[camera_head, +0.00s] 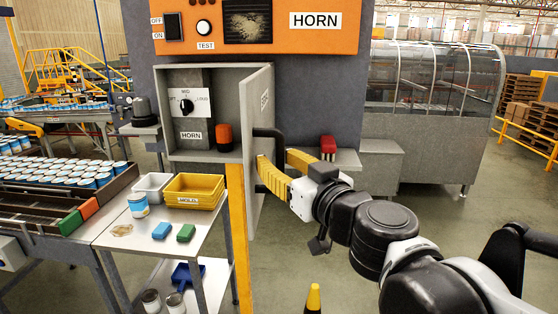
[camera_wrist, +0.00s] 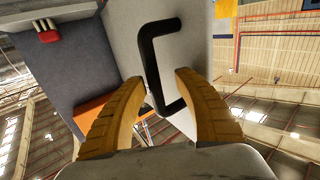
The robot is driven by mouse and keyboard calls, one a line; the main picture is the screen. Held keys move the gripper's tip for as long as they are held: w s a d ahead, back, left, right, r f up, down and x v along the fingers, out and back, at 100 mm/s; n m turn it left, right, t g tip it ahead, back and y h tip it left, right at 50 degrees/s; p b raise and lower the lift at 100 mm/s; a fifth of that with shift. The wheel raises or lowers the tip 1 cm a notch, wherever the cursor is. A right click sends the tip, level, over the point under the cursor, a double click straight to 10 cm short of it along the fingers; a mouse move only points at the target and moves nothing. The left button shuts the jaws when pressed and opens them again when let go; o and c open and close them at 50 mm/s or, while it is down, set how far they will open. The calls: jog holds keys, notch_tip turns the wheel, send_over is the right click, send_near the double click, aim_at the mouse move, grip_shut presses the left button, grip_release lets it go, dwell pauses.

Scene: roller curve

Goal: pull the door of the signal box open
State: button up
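The signal box (camera_head: 176,108) is a grey cabinet under the orange HORN panel. Its door (camera_head: 259,150) is hinged on the right and stands wide open, swung out toward me. A black bar handle (camera_head: 268,132) is on the door's right-hand face. My gripper (camera_head: 274,157) has yellow fingers and is at this handle. In the wrist view the handle (camera_wrist: 149,62) passes between the spread fingers of my gripper (camera_wrist: 160,80). The fingers look apart from the bar; I cannot tell whether either touches it.
A side table (camera_head: 115,238) with a yellow bin (camera_head: 195,190) stands below left. A yellow post (camera_head: 239,230) is under the door. A shelf with a red block (camera_head: 328,146) is behind my gripper.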

jog(key=shift+w+f, duration=0.15)
jog(key=shift+w, duration=0.45)
jog(key=v, duration=1.2)
jog(key=shift+s, duration=0.35)
jog(key=shift+a, duration=0.1)
